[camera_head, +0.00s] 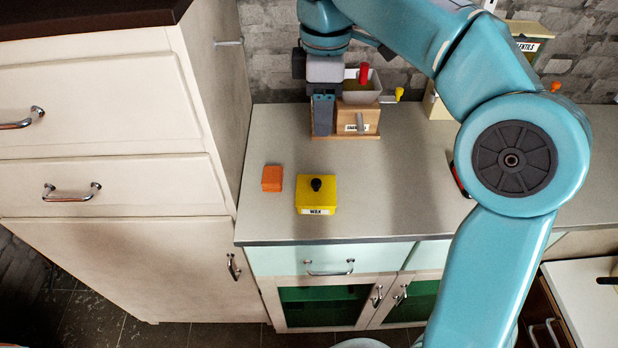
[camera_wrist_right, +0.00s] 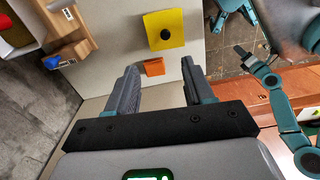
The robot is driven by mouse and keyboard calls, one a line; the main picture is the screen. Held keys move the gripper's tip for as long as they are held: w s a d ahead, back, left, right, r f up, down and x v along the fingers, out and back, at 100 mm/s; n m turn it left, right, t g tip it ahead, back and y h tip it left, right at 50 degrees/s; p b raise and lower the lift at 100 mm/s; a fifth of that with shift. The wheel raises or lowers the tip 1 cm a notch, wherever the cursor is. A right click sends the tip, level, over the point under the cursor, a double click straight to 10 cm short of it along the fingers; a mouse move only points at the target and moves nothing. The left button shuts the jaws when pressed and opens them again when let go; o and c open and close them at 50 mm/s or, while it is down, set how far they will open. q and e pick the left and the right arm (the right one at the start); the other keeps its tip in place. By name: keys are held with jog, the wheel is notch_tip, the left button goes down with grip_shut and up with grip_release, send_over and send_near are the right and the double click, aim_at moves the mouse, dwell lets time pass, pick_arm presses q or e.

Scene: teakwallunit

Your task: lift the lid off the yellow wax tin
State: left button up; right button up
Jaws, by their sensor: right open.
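The yellow wax tin (camera_head: 316,197) stands on the grey counter near its front edge, with a black knob (camera_head: 316,184) on its lid and a label reading WAX on its front. The lid is on the tin. In the right wrist view the tin (camera_wrist_right: 165,30) lies beyond the fingertips. My right gripper (camera_head: 323,115) hangs from above, behind the tin and apart from it, in front of the grinder. In the right wrist view its two fingers (camera_wrist_right: 160,68) are spread apart with nothing between them. My left gripper does not show clearly in the head view.
An orange block (camera_head: 272,178) sits just left of the tin. A wooden grinder (camera_head: 360,115) with a hopper and a yellow-knobbed crank stands at the back. A tall cream cabinet (camera_head: 215,110) borders the counter's left side. The counter (camera_head: 385,190) right of the tin is clear.

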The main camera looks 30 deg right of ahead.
jog(key=b, duration=0.2)
send_over(317, 181)
notch_tip(317, 181, down, 10)
jog(key=shift+d+r, duration=0.1)
jog(key=shift+d, duration=0.05)
jog(key=shift+s+d+f, duration=0.1)
jog(key=shift+s+f, duration=0.05)
jog(key=shift+f, duration=0.45)
jog(key=f, duration=0.4)
jog(key=shift+a, duration=0.4)
jog(key=shift+f, duration=0.3)
jog(key=shift+d+f, duration=0.15)
jog(key=c, duration=0.4)
grip_shut()
